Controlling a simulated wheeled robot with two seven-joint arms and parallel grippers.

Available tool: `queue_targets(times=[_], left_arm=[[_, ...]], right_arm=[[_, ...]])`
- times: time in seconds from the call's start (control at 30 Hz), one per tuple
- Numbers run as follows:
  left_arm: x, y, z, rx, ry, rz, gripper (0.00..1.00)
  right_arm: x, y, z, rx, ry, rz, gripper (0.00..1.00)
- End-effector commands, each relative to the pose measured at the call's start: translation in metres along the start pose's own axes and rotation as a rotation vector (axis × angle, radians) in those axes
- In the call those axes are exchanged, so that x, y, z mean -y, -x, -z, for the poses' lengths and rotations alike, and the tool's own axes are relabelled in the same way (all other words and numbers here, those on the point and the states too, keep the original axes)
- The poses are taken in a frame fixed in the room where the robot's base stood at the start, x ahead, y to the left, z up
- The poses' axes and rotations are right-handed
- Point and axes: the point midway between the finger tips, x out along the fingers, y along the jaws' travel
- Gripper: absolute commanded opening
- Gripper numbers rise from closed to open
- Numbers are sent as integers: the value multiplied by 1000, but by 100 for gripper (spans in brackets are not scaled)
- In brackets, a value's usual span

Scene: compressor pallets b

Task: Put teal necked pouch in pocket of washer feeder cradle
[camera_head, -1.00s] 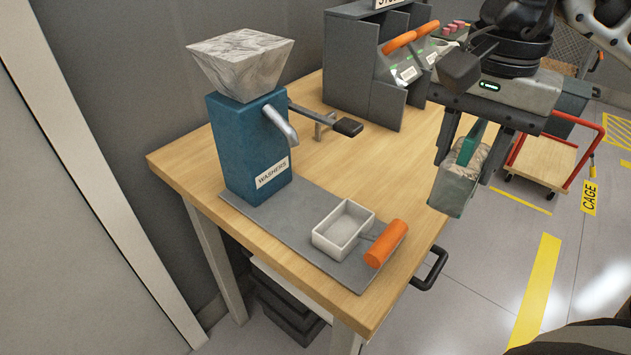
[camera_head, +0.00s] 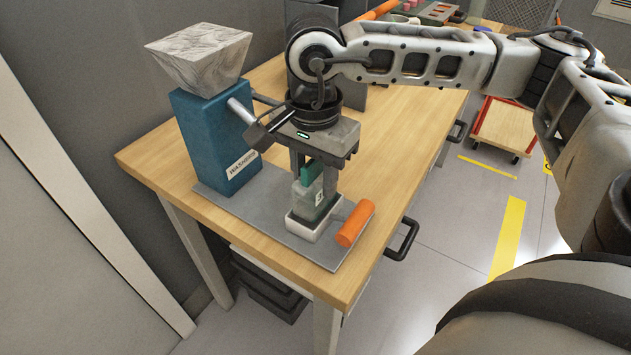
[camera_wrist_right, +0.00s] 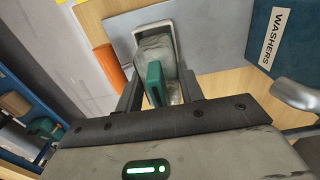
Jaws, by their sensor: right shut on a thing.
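The teal necked pouch (camera_head: 308,200) has a grey-green body and a teal neck, and it stands upright at the white open-topped cradle pocket (camera_head: 307,230). Its lower end is hidden by the pocket's wall, so it looks at least partly inside. My right gripper (camera_head: 315,190) is shut on the pouch from above. In the right wrist view the pouch (camera_wrist_right: 157,82) sits between the fingers, with the pocket's white rim (camera_wrist_right: 146,27) around its far end. The blue washer feeder (camera_head: 216,140) with a pale hopper stands just left. My left gripper is not in view.
An orange cylinder (camera_head: 355,223) lies beside the pocket on the grey base plate (camera_head: 270,220). A black handle (camera_head: 403,240) sticks out from the table's front edge. The wooden tabletop (camera_head: 400,140) is clear to the right. A red cart (camera_head: 506,126) stands on the floor beyond.

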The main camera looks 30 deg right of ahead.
Motion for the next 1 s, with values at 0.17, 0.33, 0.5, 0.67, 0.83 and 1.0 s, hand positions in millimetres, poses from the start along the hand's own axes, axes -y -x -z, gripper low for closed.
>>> queue_targets(times=[0.17, 0.33, 0.5, 0.67, 0.83, 1.0], left_arm=[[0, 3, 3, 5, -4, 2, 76], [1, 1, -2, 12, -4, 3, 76], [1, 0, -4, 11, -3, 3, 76], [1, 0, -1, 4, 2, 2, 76], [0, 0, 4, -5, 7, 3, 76], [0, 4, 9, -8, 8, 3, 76]], right_arm=[[-2, -22, 1, 0, -2, -5, 15], [-2, -26, 1, 0, -2, -1, 15], [-2, -28, 1, 0, -1, -2, 15], [-2, -28, 1, 0, -1, -3, 59], [-2, -28, 1, 0, -1, -2, 59], [-2, -24, 1, -1, -1, -2, 59]])
